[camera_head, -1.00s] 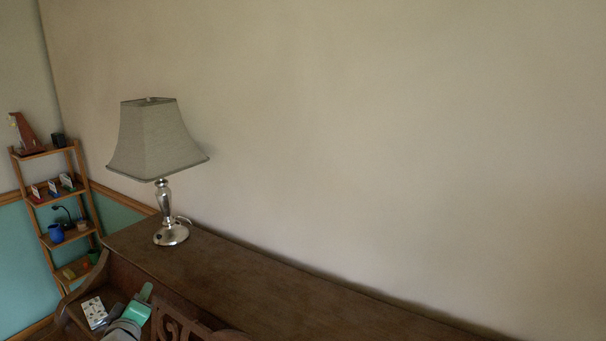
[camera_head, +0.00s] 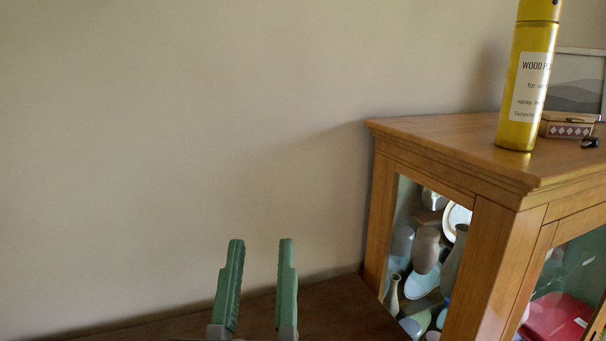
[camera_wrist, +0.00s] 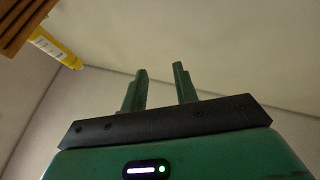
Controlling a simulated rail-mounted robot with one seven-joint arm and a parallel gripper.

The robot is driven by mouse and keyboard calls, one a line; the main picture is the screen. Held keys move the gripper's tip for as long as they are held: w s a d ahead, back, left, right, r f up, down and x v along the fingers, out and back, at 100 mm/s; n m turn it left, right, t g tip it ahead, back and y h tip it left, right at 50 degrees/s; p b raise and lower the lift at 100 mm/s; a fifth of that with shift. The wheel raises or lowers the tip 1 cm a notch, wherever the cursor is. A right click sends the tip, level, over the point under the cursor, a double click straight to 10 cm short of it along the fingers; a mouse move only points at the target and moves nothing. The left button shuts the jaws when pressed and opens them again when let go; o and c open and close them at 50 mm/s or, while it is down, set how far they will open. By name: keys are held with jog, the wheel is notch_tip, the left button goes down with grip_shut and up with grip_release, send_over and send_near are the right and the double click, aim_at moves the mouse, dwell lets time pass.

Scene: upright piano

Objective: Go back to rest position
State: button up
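My gripper (camera_head: 258,285) shows at the bottom middle of the head view, with its two green fingers pointing up and apart. Nothing is between them. The fingers also stand open and empty in the wrist view (camera_wrist: 160,90), against bare wall and ceiling. In the head view the gripper is in front of the dark wooden top (camera_head: 345,304), left of the glass-fronted cabinet (camera_head: 492,250) and clear of it. The rest of my arm is out of the head view.
A yellow wood polish spray bottle (camera_head: 530,85) stands upright on the cabinet's top. Behind it are a small patterned box (camera_head: 567,125) and a picture frame (camera_head: 577,80). Vases and plates show behind the glass. The wall (camera_head: 180,140) left of the cabinet is bare.

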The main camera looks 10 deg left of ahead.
jog(key=s+d+r+m+t+h+p, duration=0.1)
jog(key=s+d+r+m+h+p, duration=0.15)
jog(key=s+d+r+p, duration=0.35)
notch_tip(320, 180, up, 26)
jog(key=w+d+p, duration=0.1)
jog(key=p, duration=2.2)
jog(key=shift+w+d, duration=0.25)
jog(key=shift+w, duration=0.05)
jog(key=shift+h, duration=0.25)
notch_tip(320, 180, down, 42)
jog(key=b, duration=4.2)
jog(key=shift+d+f+h, duration=0.25)
jog(key=shift+d+h, duration=0.05)
jog(key=shift+h, duration=0.1)
